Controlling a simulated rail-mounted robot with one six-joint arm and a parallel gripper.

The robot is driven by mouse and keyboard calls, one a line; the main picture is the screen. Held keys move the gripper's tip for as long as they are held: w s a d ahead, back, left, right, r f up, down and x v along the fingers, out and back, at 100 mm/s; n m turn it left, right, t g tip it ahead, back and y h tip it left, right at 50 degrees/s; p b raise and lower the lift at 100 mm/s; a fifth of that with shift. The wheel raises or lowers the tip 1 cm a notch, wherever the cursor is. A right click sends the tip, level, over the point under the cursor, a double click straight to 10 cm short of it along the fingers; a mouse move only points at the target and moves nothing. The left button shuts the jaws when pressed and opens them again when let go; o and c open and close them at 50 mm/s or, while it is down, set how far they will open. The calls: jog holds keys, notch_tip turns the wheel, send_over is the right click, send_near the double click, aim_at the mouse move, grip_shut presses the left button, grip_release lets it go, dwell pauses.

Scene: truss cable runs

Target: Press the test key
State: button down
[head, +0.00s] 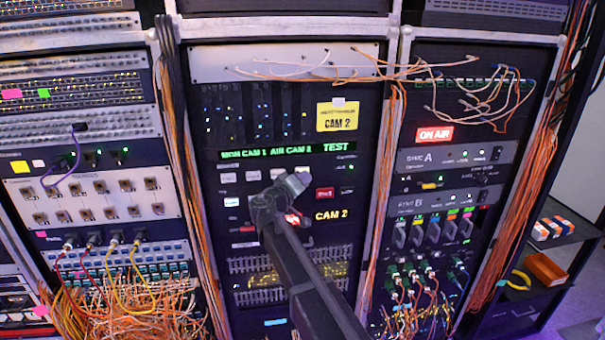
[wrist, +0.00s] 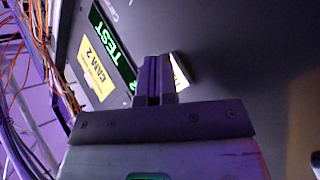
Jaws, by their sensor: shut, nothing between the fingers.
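My gripper (head: 300,179) is in front of the middle rack's key panel, over the row of pale keys. It also shows in the wrist view (wrist: 158,62), with its two fingers shut together, pointing at the dark panel. A pale lit key (wrist: 181,70) with dark marks shows beside the fingertips, partly hidden by them; its wording is unreadable. The green word TEST stands on the display strip (head: 286,151), which shows in the wrist view (wrist: 112,45) left of the fingers. I cannot tell whether the fingertips touch the key.
A red key (head: 324,193) sits right of my gripper and a lit red one (head: 292,218) below it. A yellow CAM 2 label (head: 338,116) is above. Orange cables (head: 181,160) hang beside the rack. The right rack bears a lit ON AIR sign (head: 434,134).

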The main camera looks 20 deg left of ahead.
dwell(0.5)
jog(key=shift+s+d, duration=0.45)
jog(key=shift+s, duration=0.2)
jog(key=s+d, duration=0.1)
jog(key=s, duration=0.1)
jog(key=s+d, duration=0.1)
jog(key=s, duration=0.1)
jog(key=shift+s+d, duration=0.1)
jog(key=shift+d, duration=0.25)
dwell(0.3)
